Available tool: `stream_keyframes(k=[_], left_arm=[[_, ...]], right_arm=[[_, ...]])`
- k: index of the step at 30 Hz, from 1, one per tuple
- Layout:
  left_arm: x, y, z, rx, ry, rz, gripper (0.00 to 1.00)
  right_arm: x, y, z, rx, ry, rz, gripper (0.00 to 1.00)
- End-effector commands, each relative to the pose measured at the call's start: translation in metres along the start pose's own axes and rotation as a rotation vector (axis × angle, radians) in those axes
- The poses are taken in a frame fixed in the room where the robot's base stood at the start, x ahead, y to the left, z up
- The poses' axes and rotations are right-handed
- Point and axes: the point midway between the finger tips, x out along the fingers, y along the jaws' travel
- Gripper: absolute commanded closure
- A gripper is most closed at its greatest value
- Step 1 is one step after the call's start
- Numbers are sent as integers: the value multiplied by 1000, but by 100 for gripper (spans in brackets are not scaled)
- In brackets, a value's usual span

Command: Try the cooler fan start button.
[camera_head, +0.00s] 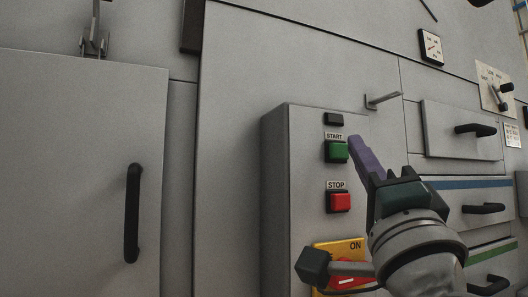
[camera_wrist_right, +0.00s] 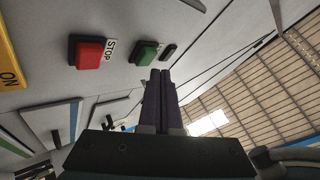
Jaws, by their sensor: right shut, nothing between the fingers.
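The green START button (camera_head: 337,152) is on the upper part of a grey control box, under a START label (camera_head: 334,136). My right gripper (camera_head: 354,144) has purple fingers, shut and empty, with the tips right beside the green button's right edge in the head view. I cannot tell whether they touch it. No label reading cooler fan shows. My left gripper is not in view.
A red STOP button (camera_head: 339,202) sits below the green one, and a yellow ON switch plate (camera_head: 340,256) lower down, partly behind a dark-ended lever (camera_head: 313,266). A hook (camera_head: 382,100) juts out at upper right. Drawers with black handles (camera_head: 476,130) are at right.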

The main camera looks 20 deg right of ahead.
Motion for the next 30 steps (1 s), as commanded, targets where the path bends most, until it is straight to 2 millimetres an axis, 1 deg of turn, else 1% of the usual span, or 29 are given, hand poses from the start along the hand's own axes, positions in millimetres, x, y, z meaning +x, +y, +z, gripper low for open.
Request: stream_keyframes(k=[10,30], left_arm=[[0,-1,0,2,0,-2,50],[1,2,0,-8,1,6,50]], right_arm=[[6,4,4,0,0,-1,100],[8,6,6,0,0,0,100]])
